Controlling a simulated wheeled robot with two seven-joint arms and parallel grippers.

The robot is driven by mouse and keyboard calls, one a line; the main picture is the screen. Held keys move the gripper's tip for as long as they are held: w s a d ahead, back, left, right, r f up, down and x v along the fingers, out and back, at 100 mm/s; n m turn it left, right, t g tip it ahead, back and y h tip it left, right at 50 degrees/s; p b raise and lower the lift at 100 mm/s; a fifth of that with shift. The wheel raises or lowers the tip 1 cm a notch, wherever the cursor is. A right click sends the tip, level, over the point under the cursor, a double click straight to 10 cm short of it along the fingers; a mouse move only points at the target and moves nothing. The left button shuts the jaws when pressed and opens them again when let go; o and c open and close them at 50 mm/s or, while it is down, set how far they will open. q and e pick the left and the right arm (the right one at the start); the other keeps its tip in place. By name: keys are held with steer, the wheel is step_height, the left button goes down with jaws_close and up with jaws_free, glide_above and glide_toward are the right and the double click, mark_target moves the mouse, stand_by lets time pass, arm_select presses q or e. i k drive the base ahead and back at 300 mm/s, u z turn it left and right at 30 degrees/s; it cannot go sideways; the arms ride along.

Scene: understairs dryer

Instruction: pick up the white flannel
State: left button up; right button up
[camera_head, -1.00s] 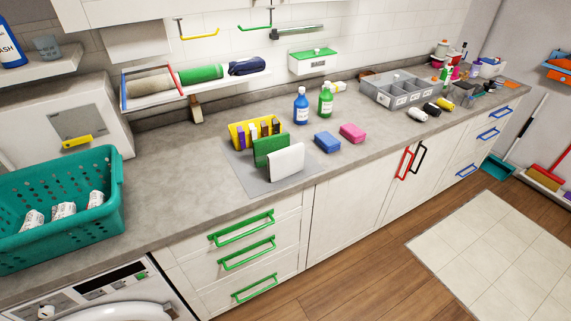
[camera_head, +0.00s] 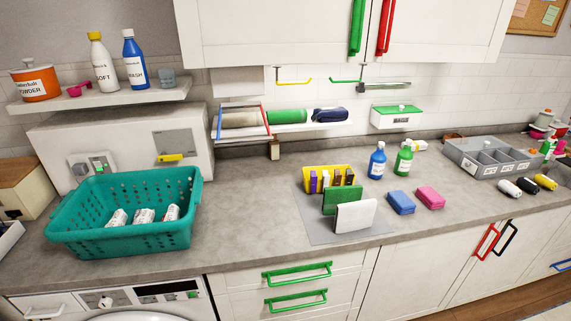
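The white flannel (camera_head: 356,215) appears to be the white flat piece standing upright at the front of a grey mat (camera_head: 313,228) on the worktop. A similar green piece (camera_head: 335,201) stands just behind it and to the left. A yellow caddy (camera_head: 318,171) with several purple and brown items stands behind both. What holds the white piece upright is hidden. Neither of my grippers is in view.
A teal basket (camera_head: 75,222) with white rolls stands left on the worktop (camera_head: 240,222). Blue (camera_head: 401,203) and pink (camera_head: 430,197) blocks lie right of the mat. Blue (camera_head: 377,160) and green (camera_head: 403,158) bottles stand behind. A rolled-towel shelf (camera_head: 290,131) hangs above. Worktop between basket and mat is clear.

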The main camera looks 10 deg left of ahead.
mark_target(358, 215)
steer(key=z, duration=2.35)
steer(key=i, duration=2)
steer(key=u, duration=2.5)
